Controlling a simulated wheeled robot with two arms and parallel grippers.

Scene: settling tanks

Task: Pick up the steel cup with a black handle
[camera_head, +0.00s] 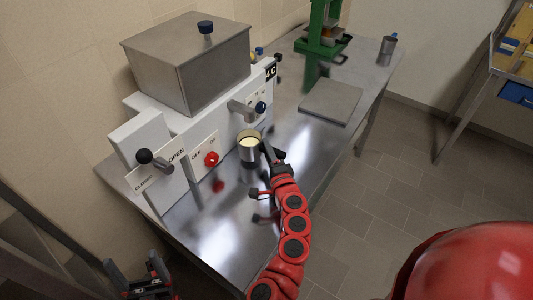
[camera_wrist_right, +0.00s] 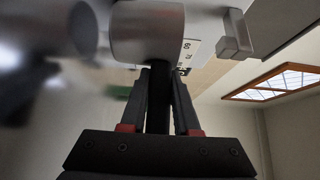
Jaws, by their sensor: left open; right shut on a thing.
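The steel cup (camera_head: 250,151) holds something pale yellow and is upright just in front of the white machine, near its spout. Its steel side also fills the top of the right wrist view (camera_wrist_right: 148,34). My right gripper (camera_head: 267,150) is at the right side of the cup. In the wrist view its two fingers (camera_wrist_right: 158,100) are shut on the cup's black handle (camera_wrist_right: 158,85). I cannot tell for sure whether the cup's base touches the table. My left gripper (camera_head: 139,276) is open and empty at the bottom left, away from the cup.
The white machine (camera_head: 205,140) with a steel hopper (camera_head: 190,75), red knob (camera_head: 211,159) and levers stands along the wall side of the steel table (camera_head: 300,150). A grey plate (camera_head: 332,101), a green press (camera_head: 318,45) and a steel vessel (camera_head: 387,48) with blue are further back.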

